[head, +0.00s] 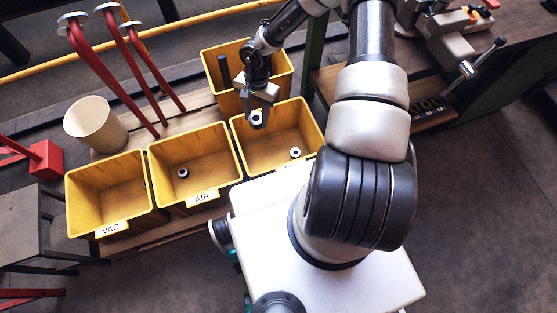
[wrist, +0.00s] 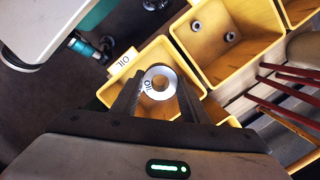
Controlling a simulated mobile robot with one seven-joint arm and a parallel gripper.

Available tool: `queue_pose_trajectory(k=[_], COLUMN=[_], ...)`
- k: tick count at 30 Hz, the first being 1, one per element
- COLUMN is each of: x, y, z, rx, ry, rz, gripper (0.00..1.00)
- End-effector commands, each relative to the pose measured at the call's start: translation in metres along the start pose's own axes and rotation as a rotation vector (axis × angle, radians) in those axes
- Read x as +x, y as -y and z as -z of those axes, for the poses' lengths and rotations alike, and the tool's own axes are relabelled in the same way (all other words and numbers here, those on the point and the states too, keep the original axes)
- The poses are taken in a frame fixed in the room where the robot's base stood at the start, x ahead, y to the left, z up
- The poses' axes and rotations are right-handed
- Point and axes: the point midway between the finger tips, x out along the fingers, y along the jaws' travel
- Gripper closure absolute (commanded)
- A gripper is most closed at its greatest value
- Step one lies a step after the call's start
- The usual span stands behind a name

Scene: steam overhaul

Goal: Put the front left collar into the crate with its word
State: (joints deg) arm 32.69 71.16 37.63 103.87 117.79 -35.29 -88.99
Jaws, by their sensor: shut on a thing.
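My gripper (head: 262,104) is shut on a pale metal ring collar (wrist: 161,72), which shows the word OIL on its face in the wrist view. The collar is held above the yellow crate (head: 276,170), the right one of the front row. In the wrist view this crate carries an OIL label (wrist: 122,62); in the head view my arm and base hide most of the label. A collar (head: 295,152) lies on this crate's floor. The held collar and fingers hide part of its inside in the wrist view.
The VAC crate (head: 95,172) stands at the left. Another yellow crate (head: 283,72) stands behind with a dark bar in it. A cream bin (head: 96,128) and red levers (head: 102,75) stand at the back left.

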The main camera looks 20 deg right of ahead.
Motion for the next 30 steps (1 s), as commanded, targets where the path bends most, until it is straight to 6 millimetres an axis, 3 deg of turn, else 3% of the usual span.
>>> queue_pose_trajectory(k=[1,15,24,30], x=[0.032,0.227,0.332,0.385], y=[0.004,0.018,0.017,0.014], z=[0.006,0.058,0.080,0.090], rx=[0.097,1.019,1.485,1.729], ry=[0.002,-0.003,-0.004,-0.004], rz=[0.014,0.154,0.227,0.264], gripper=[0.97,0.97,0.97,0.97])
